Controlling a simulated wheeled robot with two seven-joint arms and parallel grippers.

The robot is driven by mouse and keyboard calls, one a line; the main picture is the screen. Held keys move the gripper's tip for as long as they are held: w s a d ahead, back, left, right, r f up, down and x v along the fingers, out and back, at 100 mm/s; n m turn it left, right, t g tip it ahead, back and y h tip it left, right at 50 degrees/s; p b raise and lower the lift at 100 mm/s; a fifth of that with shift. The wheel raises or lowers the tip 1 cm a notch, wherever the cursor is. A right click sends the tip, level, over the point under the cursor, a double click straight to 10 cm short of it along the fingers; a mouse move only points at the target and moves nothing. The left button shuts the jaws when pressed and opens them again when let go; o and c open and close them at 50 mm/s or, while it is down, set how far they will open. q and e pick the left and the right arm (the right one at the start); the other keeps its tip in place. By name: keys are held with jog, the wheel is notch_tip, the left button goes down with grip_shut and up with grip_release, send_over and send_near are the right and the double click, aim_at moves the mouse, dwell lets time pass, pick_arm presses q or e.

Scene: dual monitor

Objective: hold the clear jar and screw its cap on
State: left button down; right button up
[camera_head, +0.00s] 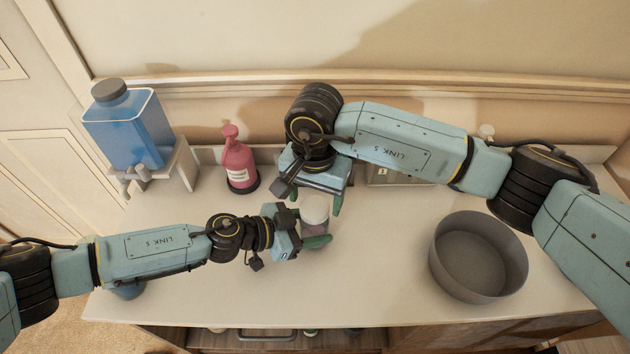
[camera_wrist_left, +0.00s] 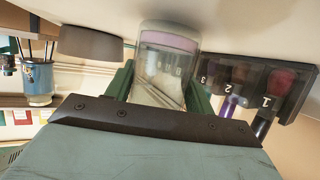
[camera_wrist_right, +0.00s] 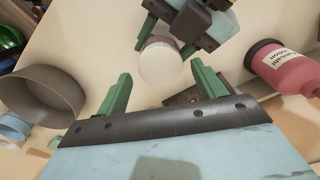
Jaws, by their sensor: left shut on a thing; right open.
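The clear jar (camera_head: 314,228) stands upright near the middle of the counter, with a pale layer inside; it also shows in the left wrist view (camera_wrist_left: 160,72). A white round cap (camera_head: 315,208) sits at its top and shows as a pale disc in the right wrist view (camera_wrist_right: 160,63). I cannot tell how tightly it sits. My left gripper (camera_head: 312,236) is shut around the jar's sides from the left. My right gripper (camera_head: 316,198) is open above the jar, fingers pointing down (camera_wrist_right: 162,88). Its fingers are apart on either side of the cap and appear clear of it.
A grey bowl (camera_head: 478,257) stands at the right. A pink pump bottle (camera_head: 239,163) and a blue dispenser (camera_head: 128,128) on a stand are at the back left. A numbered rack (camera_wrist_left: 245,88) is partly hidden behind my right arm. The front middle counter is clear.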

jog(key=shift+f, duration=1)
